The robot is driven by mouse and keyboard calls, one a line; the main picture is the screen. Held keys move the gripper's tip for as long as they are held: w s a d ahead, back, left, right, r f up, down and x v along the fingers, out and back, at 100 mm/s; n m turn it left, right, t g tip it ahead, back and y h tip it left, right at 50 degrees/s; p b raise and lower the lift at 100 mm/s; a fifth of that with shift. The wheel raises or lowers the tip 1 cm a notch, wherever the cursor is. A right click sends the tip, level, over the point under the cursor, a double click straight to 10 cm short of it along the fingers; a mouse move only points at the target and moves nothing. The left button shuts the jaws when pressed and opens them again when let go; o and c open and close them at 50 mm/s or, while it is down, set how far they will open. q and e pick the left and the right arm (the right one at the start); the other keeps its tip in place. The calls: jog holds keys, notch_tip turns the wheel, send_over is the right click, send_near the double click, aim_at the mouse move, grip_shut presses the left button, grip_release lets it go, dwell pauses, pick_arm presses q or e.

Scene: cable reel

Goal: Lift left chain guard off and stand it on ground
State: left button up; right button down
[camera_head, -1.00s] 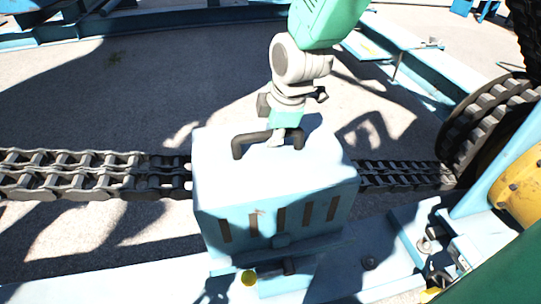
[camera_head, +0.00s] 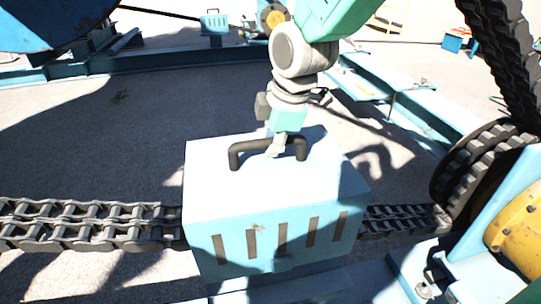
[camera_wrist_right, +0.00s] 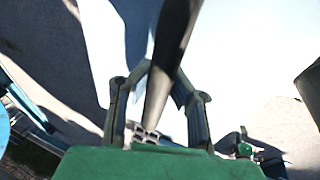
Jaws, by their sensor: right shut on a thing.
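The chain guard (camera_head: 335,225) is a light-blue box with dark slots in its front face and a black bar handle (camera_head: 236,155) on top. It is upright in the middle of the head view, in front of part of the chain (camera_head: 85,228). My right gripper (camera_head: 274,150) comes down from above and is shut on the handle. In the right wrist view the dark handle (camera_wrist_right: 168,60) runs between the fingers of my right gripper (camera_wrist_right: 157,92). The guard's underside is hidden. My left gripper is not in view.
A large chain sprocket (camera_head: 478,165) stands at the right, beside yellow machinery (camera_head: 520,218). A light-blue beam (camera_head: 400,95) runs along the back right. Grey ground (camera_head: 90,140) behind the chain is clear. A smaller light-blue box (camera_head: 214,23) stands far back.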

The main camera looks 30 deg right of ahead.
notch_tip(320, 180, up, 16)
jog(key=p, duration=0.5)
jog(key=shift+f, duration=0.2)
jog(key=shift+w, duration=0.1)
jog(key=shift+p, duration=0.5)
dwell(0.5)
